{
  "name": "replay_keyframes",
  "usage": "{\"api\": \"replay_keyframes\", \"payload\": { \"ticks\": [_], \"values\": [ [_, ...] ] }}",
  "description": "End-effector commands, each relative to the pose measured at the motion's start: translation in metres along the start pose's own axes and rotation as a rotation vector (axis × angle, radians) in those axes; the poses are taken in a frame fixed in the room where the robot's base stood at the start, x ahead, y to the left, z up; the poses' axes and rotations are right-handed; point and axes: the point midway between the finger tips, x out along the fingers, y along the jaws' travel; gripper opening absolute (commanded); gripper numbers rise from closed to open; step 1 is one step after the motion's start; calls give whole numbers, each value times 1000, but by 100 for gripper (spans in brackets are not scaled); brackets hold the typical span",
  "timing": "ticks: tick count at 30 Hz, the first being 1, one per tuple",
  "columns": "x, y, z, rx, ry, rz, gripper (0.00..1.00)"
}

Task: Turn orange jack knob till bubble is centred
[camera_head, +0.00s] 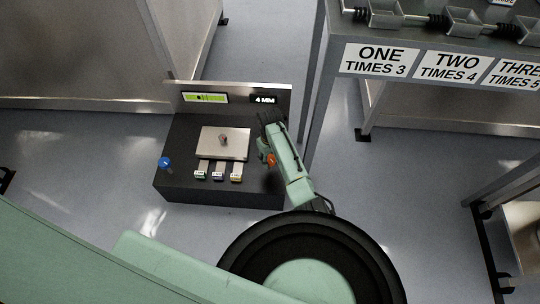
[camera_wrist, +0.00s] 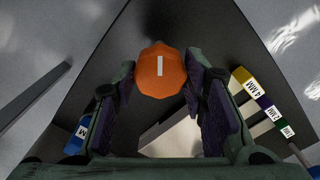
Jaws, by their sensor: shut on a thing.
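The orange jack knob (camera_head: 271,160) is on the right side of a black box (camera_head: 180,181). In the wrist view the knob (camera_wrist: 161,72) is faceted, with a white line pointing nearly straight up the picture. My gripper (camera_head: 265,149) is shut on it, one dark-padded finger on each side, as the wrist view also shows (camera_wrist: 160,82). The arm partly hides the knob in the head view. A yellow-green level vial (camera_head: 205,97) is on the box's back panel. Its dark marks are too small to tell where the bubble sits.
A blue knob (camera_head: 165,162) is at the box's left. A metal plate (camera_head: 224,143) with a small post lies on top, above several coloured tabs (camera_head: 218,174). A "4 MM" sign (camera_head: 265,99) is beside the vial. A metal bench (camera_head: 314,100) stands close on the right.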

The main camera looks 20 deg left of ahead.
Motion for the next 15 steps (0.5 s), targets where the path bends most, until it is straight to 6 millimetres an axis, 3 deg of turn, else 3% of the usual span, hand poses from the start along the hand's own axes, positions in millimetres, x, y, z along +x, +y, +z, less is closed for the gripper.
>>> {"api": "replay_keyframes", "payload": {
  "ticks": [15],
  "values": [
    [-1,-2,-1,491,0,-2,11]
  ]
}}
